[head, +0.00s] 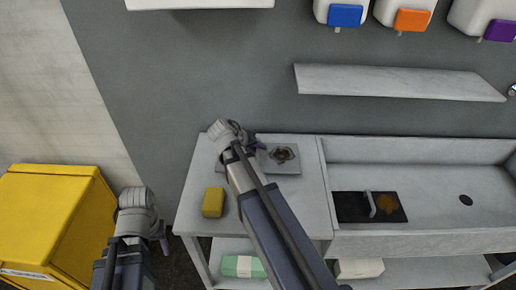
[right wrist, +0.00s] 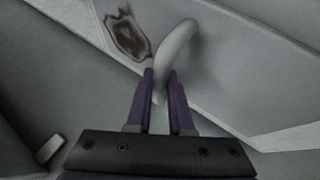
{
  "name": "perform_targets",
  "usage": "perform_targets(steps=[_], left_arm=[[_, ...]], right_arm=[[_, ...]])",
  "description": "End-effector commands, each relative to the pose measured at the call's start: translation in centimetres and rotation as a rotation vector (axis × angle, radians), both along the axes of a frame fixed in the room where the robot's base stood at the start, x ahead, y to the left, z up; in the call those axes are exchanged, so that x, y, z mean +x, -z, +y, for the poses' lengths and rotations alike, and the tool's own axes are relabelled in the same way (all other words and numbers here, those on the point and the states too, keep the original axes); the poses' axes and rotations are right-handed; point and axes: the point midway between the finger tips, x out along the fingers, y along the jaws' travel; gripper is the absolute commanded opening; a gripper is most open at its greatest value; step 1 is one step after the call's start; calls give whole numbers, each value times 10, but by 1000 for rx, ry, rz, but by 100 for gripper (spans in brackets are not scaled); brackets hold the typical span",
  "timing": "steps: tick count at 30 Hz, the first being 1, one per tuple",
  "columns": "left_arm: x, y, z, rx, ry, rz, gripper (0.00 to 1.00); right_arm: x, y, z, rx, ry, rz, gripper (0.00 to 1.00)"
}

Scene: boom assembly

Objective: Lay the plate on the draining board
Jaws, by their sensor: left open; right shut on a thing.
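A grey rectangular plate (head: 287,167) with a dark brown stain lies on or just above the back of the grey worktop (head: 305,203), left of the sink; I cannot tell if it touches. My right gripper (head: 257,147) is at its left part, partly hidden by my arm. In the right wrist view, the right gripper (right wrist: 159,88) is shut on a pale curved handle (right wrist: 178,42) that rises from the plate (right wrist: 95,65), beside the stain. My left gripper (head: 164,242) is open and empty, left of the worktop. No separately marked draining board can be made out.
A black plate (head: 350,207) with a handle and brown stain lies in the sink basin (head: 435,205). A yellow sponge (head: 213,202) sits on the worktop's left front. A yellow box (head: 60,215) stands at left. A sloping shelf (head: 400,82) hangs above the sink.

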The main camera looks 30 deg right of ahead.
Motion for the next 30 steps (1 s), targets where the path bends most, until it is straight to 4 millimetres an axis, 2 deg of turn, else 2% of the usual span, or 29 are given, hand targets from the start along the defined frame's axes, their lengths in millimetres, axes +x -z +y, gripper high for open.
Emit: perform_targets(steps=[9,23,24,30], left_arm=[[0,34,0,0,0,0,50],[0,37,0,0,0,0,50],[0,38,0,0,0,0,50],[0,37,0,0,0,0,50]], right_arm=[[0,34,0,-3,-1,0,0],[0,37,0,-3,-1,0,0],[0,38,0,0,0,0,21],[0,37,0,0,0,0,43]])
